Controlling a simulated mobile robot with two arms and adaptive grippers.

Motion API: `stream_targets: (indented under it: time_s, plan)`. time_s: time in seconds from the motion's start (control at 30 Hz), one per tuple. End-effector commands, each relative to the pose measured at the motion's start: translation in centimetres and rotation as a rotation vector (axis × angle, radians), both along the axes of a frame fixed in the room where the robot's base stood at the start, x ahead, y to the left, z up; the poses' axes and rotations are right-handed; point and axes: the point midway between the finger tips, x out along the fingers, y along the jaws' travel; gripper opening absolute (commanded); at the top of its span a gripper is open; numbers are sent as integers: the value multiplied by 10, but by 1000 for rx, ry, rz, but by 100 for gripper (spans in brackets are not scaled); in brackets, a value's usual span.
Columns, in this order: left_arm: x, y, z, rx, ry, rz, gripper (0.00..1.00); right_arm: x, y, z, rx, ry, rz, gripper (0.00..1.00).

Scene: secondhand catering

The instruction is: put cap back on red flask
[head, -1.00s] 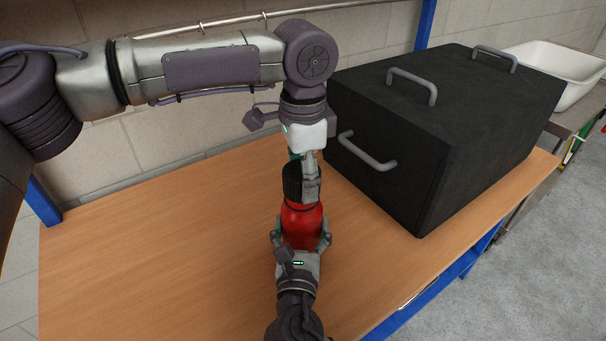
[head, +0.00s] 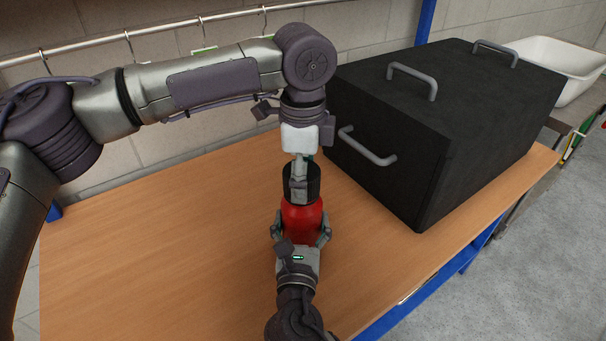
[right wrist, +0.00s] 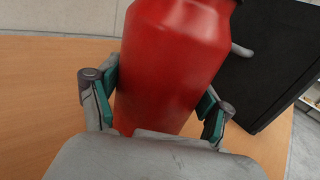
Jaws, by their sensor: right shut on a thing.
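The red flask (head: 301,217) stands upright in the head view, and its red body fills the middle of the right wrist view (right wrist: 172,75). My right gripper (head: 300,232) is shut on the flask body from the near side, one finger on each side. The black cap (head: 313,185) is at the top of the flask, in line with it; I cannot tell how tightly it sits. My left gripper (head: 299,183) points down from above at the cap. One finger lies in front of the cap; the other is hidden, so its grip is unclear.
A large black box with grey handles (head: 455,125) stands on the wooden table (head: 150,250) close to the right of the flask. A white basin (head: 570,65) is beyond it. A rail with hooks (head: 150,35) runs along the wall behind. The table's left side is clear.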

Motion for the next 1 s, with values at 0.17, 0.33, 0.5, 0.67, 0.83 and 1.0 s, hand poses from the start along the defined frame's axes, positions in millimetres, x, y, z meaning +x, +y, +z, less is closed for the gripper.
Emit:
stream_targets:
  time_s: [0.17,0.33,0.5,0.67,0.83,1.0]
  plan:
    - [-1,0,-1,-4,2,-432,32,0,0,-1,0,1,0,0]
    - [-2,1,-1,-3,0,-835,32,0,0,-1,0,2,0,0]
    - [-2,2,0,-2,0,-1234,32,0,0,-1,0,2,0,0]
    - [-1,3,0,-1,-2,-1608,32,0,0,-1,1,2,-1,0]
    - [-1,4,0,-2,-1,-2000,32,0,0,-1,1,2,-1,0]
    - [0,5,0,2,-2,-2299,32,0,0,-1,1,2,-1,0]
